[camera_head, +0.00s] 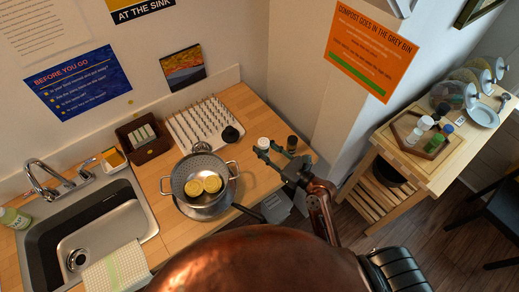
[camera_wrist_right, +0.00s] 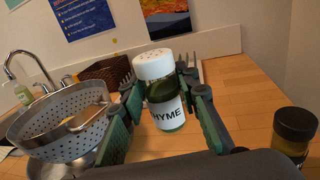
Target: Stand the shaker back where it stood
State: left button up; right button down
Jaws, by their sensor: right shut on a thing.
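The shaker (camera_wrist_right: 164,95) has a white perforated cap, green contents and a white label reading "HYME", its first letter partly hidden. In the right wrist view it is roughly upright between the fingers of my right gripper (camera_wrist_right: 160,108), which is shut on it. In the head view its white cap (camera_head: 263,143) shows at the fingertips of my right gripper (camera_head: 274,153), over the right part of the wooden counter (camera_head: 247,105). The shaker's base is hidden in the head view, and I cannot tell whether it touches the counter. My left gripper is not in view.
A dark-lidded jar (camera_head: 292,143) stands close right of the gripper; it also shows in the right wrist view (camera_wrist_right: 294,132). A colander (camera_head: 200,178) with yellow contents is to the left. A white drying rack (camera_head: 204,122) and dark basket (camera_head: 145,138) stand behind. Bare counter lies behind the shaker.

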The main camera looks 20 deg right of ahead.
jog(key=w+f+b, duration=0.1)
jog(key=w+f, duration=0.5)
jog(key=shift+w+d+f+b, duration=0.15)
jog(key=shift+w+b, duration=0.05)
jog(key=shift+b, duration=0.2)
notch_tip(320, 180, down, 4)
jog(key=shift+w+r+b, duration=0.15)
jog(key=shift+r+b, duration=0.05)
jog(key=shift+b, duration=0.4)
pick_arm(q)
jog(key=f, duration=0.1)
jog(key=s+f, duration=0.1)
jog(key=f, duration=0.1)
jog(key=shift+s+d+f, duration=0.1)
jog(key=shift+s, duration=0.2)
pick_arm(e)
jog(key=shift+r, duration=0.1)
jog(key=c, duration=1.5)
grip_release()
jog(key=shift+o, duration=0.2)
